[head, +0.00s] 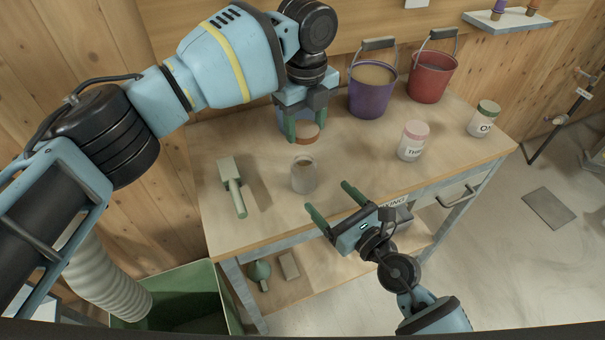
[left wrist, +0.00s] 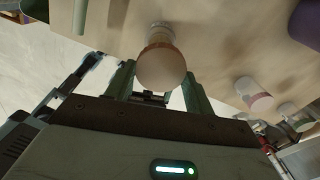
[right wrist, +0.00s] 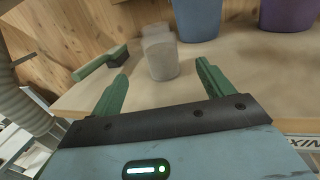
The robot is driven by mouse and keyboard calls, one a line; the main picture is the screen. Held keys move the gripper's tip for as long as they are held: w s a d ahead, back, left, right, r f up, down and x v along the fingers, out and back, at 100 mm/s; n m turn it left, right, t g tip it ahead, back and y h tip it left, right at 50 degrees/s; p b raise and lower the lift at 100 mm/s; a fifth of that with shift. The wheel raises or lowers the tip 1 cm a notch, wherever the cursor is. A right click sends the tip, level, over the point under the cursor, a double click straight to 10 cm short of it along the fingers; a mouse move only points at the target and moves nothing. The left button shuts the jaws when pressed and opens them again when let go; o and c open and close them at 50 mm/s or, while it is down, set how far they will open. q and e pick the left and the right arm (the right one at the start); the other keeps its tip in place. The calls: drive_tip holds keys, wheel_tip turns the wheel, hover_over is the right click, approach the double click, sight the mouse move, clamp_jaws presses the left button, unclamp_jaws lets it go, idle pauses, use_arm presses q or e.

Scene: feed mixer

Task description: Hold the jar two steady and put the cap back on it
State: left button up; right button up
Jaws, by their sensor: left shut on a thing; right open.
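The open jar (head: 303,176), clear glass with pale contents, stands upright on the workbench; no label on it is readable. It also shows in the right wrist view (right wrist: 163,62). My left gripper (head: 307,128) is shut on the brown-orange cap (head: 308,134), held just behind and above the jar in the head view. In the left wrist view the cap (left wrist: 161,68) sits between the fingers, and the jar (left wrist: 160,30) shows beyond it. My right gripper (head: 330,198) is open and empty in front of the jar; in its wrist view the jar stands beyond the fingertips, apart from them.
A pink-lidded jar (head: 412,142) and a green-lidded jar (head: 484,119) stand to the right. Purple (head: 369,95) and red (head: 430,78) buckets stand at the back; a blue bucket (right wrist: 197,18) is partly hidden behind my left gripper.

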drive_tip(key=x, duration=1.2)
idle(0.3)
drive_tip(key=c, duration=1.5)
use_arm(q)
hover_over(305, 160)
drive_tip(key=shift+f, duration=2.5)
drive_tip(key=shift+f, duration=0.15)
drive_tip(key=shift+f, duration=0.75)
drive_tip(key=shift+f, duration=0.5)
